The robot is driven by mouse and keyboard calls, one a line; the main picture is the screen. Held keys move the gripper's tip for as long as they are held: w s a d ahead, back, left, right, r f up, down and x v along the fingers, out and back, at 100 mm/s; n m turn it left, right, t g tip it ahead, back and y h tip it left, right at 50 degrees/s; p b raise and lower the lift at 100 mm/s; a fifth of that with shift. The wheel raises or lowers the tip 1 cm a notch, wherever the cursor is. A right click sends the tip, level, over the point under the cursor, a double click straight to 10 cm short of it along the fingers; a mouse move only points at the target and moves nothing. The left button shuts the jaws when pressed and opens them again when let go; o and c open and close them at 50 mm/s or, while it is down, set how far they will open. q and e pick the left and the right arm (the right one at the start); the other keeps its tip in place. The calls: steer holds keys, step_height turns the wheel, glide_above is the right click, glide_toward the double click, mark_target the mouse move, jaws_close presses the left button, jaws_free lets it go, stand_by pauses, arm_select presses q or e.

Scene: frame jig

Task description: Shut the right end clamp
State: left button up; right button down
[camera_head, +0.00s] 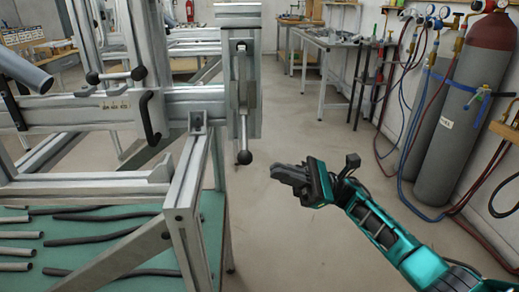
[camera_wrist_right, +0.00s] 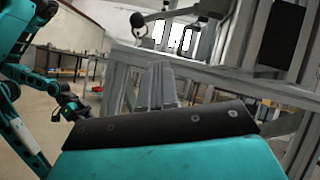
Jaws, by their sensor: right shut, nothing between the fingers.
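The right end clamp (camera_head: 243,95) is on the upright post at the right end of the metal frame in the head view. Its metal lever hangs straight down and ends in a black ball knob (camera_head: 244,157). My right gripper (camera_head: 285,176) is shut and empty, to the right of the knob and slightly lower in the picture, apart from it. In the right wrist view a dark pad and teal housing fill the bottom, and the fingertips cannot be made out. What looks like my left gripper (camera_wrist_right: 72,107) shows small at the left of that view; its jaws are unclear.
The aluminium frame (camera_head: 90,185) stands on the left, with another clamp lever (camera_head: 115,76) lying crosswise. Dark and grey bars lie on a green surface (camera_head: 110,232) below. Gas cylinders (camera_head: 447,130) with hoses stand at the right. Floor is open behind my right gripper.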

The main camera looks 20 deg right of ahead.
mark_target(246, 146)
arm_select(q)
steer(key=shift+s+a+r+p, duration=0.35)
steer(key=shift+r+p, duration=0.2)
steer(key=shift+p, duration=0.45)
arm_select(e)
steer(key=s+a+r, duration=0.1)
steer(key=a+r, duration=0.4)
steer(key=r, duration=0.1)
steer(key=shift+a, duration=0.25)
steer(key=shift+s+r, duration=0.1)
